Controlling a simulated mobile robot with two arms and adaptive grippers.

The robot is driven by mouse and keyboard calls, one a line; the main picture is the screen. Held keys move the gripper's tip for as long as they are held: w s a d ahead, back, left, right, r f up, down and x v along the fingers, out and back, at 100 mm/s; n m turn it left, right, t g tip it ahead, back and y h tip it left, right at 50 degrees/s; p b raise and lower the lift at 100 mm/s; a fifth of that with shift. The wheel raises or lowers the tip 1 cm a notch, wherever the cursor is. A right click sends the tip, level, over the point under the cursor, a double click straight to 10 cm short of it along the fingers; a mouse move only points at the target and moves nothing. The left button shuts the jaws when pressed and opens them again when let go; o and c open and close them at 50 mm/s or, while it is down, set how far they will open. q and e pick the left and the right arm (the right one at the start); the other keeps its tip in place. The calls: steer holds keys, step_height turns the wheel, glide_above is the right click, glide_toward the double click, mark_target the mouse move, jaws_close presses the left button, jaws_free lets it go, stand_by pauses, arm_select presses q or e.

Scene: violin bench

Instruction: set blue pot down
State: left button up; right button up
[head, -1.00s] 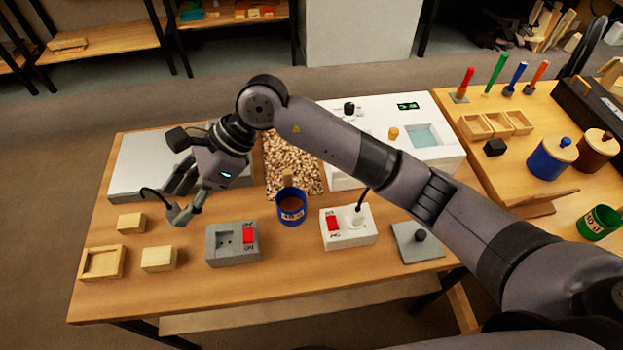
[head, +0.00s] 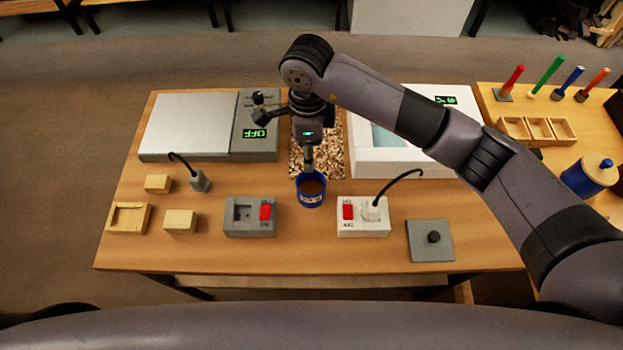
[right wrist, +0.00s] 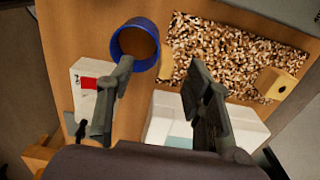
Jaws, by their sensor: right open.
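The blue pot (head: 311,196) stands upright on the bench at the front edge of the wood-chip bed, with dark brown contents and a pale label. It also shows in the right wrist view (right wrist: 122,46), with a tan wooden handle (right wrist: 167,65) on its side. My right gripper (head: 307,160) is open and points down just behind the pot. In the right wrist view its fingers (right wrist: 163,75) are spread; one overlaps the pot's rim, and the handle appears between them. Contact cannot be told. My left gripper is not in view.
Behind are a flat-topped device reading OFF (head: 190,125), the wood-chip bed (head: 333,150) and a white basin unit (head: 440,158). In front are a grey switch box (head: 243,230), a white switch box (head: 375,231) and a grey knobbed plate (head: 430,250). A corded plug (head: 199,181) stands left.

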mark_target(311, 174)
steer(key=f, duration=0.2)
steer(key=f+p, duration=0.1)
steer(key=f, duration=0.1)
steer(key=f+p, duration=0.1)
steer(key=f, duration=0.1)
steer(key=shift+d+f, duration=0.25)
steer(key=shift+f, duration=0.05)
steer(key=shift+w+f, duration=0.1)
steer(key=shift+f, duration=0.3)
jaws_close()
